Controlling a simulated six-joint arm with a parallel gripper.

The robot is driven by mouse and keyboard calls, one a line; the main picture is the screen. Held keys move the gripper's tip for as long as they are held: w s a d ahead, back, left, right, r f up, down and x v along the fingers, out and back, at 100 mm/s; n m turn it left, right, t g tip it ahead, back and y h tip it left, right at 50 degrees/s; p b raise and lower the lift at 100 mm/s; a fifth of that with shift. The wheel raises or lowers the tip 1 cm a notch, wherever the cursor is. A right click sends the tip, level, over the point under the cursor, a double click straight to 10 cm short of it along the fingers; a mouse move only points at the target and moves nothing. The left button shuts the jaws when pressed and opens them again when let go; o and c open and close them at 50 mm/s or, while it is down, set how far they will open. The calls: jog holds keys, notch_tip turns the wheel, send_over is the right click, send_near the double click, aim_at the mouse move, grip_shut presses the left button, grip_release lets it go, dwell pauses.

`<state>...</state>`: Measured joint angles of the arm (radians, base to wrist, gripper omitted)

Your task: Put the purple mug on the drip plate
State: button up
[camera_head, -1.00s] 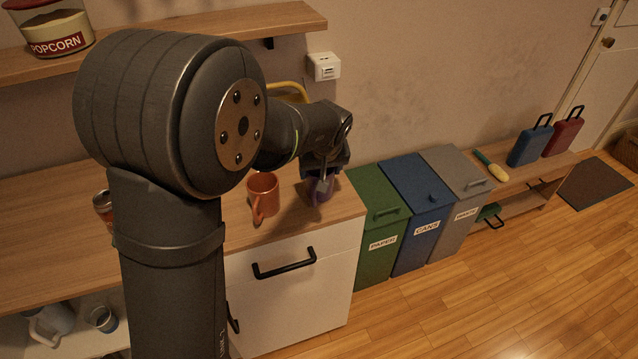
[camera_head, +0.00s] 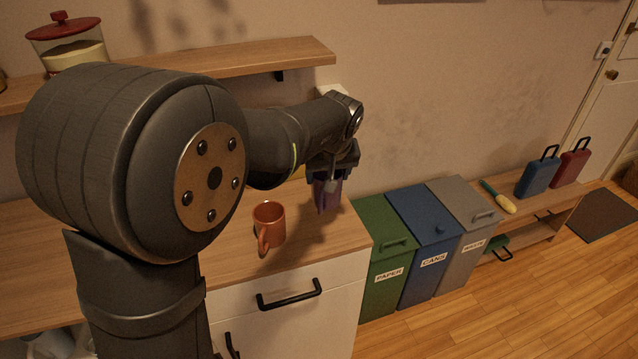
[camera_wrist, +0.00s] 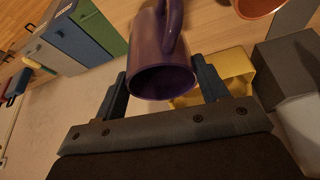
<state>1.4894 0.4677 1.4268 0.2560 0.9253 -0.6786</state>
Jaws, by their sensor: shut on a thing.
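The purple mug (camera_head: 327,193) is in my gripper (camera_head: 332,172) above the right end of the wooden counter. In the wrist view the mug (camera_wrist: 160,60) sits between the two fingers of my gripper (camera_wrist: 163,85), its dark opening facing the camera and its handle at the top. My gripper is shut on it. I cannot make out the drip plate in either view.
An orange mug (camera_head: 269,225) stands on the counter (camera_head: 230,262), left of the purple mug. Green (camera_head: 385,250), blue (camera_head: 425,240) and grey (camera_head: 465,215) bins stand right of the counter. A yellow object (camera_wrist: 235,75) shows behind my gripper. A wall shelf (camera_head: 230,62) is above.

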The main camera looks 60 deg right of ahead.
jog(key=w+a+r+n+t+y, duration=0.1)
jog(key=w+a+r+n, duration=0.3)
jog(key=w, duration=0.6)
jog(key=w+a+r+n+y, duration=0.1)
jog(key=w+a+r+n, duration=0.1)
jog(key=w+a+r, duration=0.6)
jog(key=w+a+r+n+t+y, duration=0.1)
jog(key=w+a+r+n, duration=0.15)
jog(key=w, duration=0.95)
jog(key=w+a+f+n, duration=0.1)
jog(key=w+a+f, duration=0.4)
jog(key=w+a, duration=0.3)
jog(key=w+a+f, duration=0.4)
jog(key=w+a, duration=0.3)
jog(key=w, duration=0.2)
jog(key=w+a+f, duration=0.3)
jog(key=a+f, duration=0.1)
jog(key=a, duration=0.3)
jog(key=w+a+f, duration=0.4)
jog(key=a, duration=0.4)
jog(key=w+a+f+n, duration=0.1)
jog(key=w+a+f, duration=0.2)
jog(key=a, duration=0.5)
jog(key=shift+w+f+y, duration=0.3)
jog(key=shift+w+f, duration=0.05)
jog(key=shift+f, duration=0.3)
jog(key=shift+d, duration=0.15)
